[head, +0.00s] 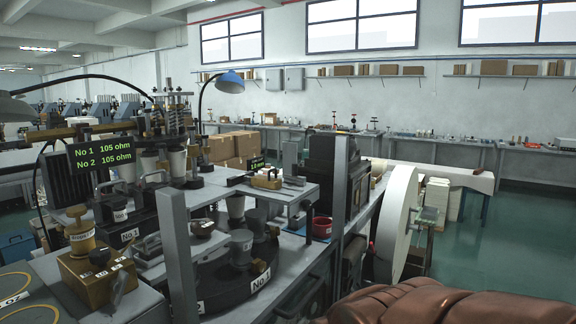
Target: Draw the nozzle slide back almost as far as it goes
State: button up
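I cannot tell for certain which part is the nozzle slide. A small brass block with a dark knob (266,179) sits on the grey upper plate (290,197), beside pale metal pieces. A small green-lit display (257,163) stands just behind it; its reading is too small to be sure of. Another brass block with a dark knob (97,268) stands at the lower left, with a lever on its right side. My gripper does not show in this view.
A display reading 105 ohm twice (104,153) stands at the left. Grey posts (338,200) rise beside the machine. A large pale wheel (396,226) stands right of it. A brown ridged shape (450,305) fills the lower right. Green floor (520,235) is open at the right.

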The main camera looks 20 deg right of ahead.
aim_at(268, 182)
jog(key=z, duration=1.5)
jog(key=i, duration=0.95)
jog(key=u, duration=1.35)
